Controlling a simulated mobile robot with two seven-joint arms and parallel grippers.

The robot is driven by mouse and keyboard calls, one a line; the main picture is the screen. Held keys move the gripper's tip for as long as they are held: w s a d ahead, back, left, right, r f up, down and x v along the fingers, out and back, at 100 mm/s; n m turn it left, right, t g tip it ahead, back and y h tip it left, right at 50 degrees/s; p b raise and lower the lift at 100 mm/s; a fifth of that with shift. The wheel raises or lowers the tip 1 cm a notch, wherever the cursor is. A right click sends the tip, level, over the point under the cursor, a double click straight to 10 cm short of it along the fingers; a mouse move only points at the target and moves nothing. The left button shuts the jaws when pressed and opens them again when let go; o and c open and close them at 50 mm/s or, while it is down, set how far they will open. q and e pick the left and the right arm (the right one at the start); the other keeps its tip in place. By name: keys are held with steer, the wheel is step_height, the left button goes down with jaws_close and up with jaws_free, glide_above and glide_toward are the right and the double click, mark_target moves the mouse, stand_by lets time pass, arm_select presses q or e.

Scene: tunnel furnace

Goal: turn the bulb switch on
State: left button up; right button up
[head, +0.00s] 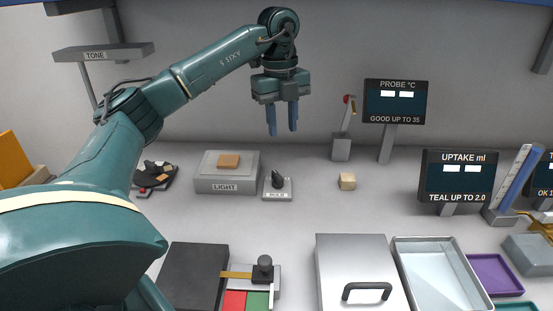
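A small grey switch block with a black knob (278,180) stands on the counter. Its front label is too small to read surely; it may be the bulb switch, and I cannot tell whether it is on or off. Just left of it is a grey box marked LIGHT (213,186) with a tan block (229,161) on top. My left gripper (282,131) points down, with its two blue fingers apart and nothing between them. In the picture it is above the black knob, without visible contact. My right gripper is not in view.
Two display signs (396,101) (459,175) are farther right. In front are a dark plate with a slider (263,266), a handled metal lid (352,262) and a tray (444,302).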

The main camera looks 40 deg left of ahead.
mark_target(276, 173)
arm_select(q)
steer(key=shift+y, duration=0.3)
steer(key=f, duration=0.4)
steer(key=a+f, duration=0.1)
steer(key=f, duration=0.3)
steer(key=f+b, duration=0.1)
steer(key=f, duration=0.4)
steer(key=shift+s+a, duration=0.15)
steer(key=shift+a, duration=0.2)
steer(key=shift+c, duration=0.3)
jaws_close()
